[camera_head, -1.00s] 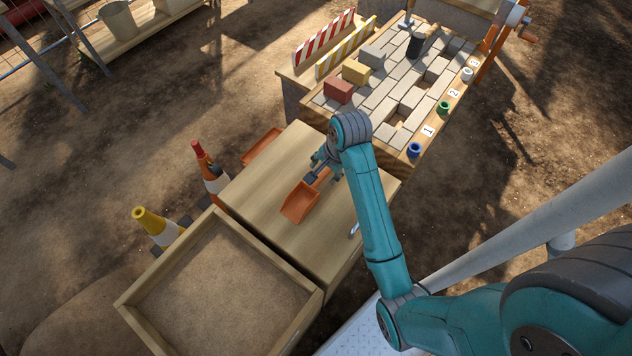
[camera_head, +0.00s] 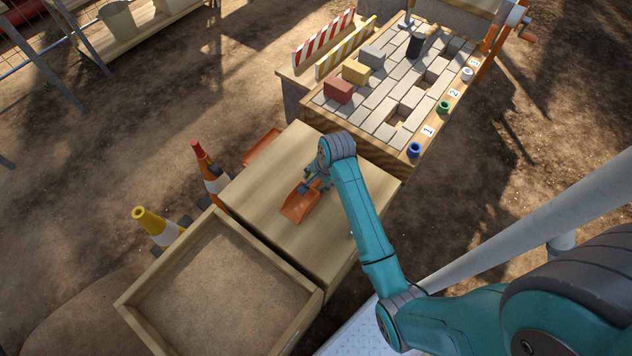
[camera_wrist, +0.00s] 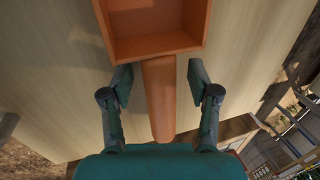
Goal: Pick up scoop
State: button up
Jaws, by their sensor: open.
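The orange scoop (camera_head: 299,206) lies on the wooden table (camera_head: 262,181), its tray toward the sand box and its handle toward my arm. In the wrist view the scoop's tray (camera_wrist: 153,27) is at the top and its round handle (camera_wrist: 160,98) runs down between my fingers. My gripper (camera_wrist: 158,82) is open, with one finger on each side of the handle and a gap on both sides. In the head view my gripper (camera_head: 312,185) is over the handle and hides most of it.
A sand-filled wooden box (camera_head: 226,281) stands beside the table at front left. A paving bench (camera_head: 385,95) with bricks and coloured cups adjoins the far side. Two traffic cones (camera_head: 207,167) stand left of the table. The table around the scoop is mostly clear.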

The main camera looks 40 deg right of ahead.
grip_shut()
jog(key=shift+r, duration=0.15)
notch_tip(320, 180, up, 10)
jog(key=shift+f, duration=0.1)
jog(key=c, duration=0.7)
grip_release()
grip_shut()
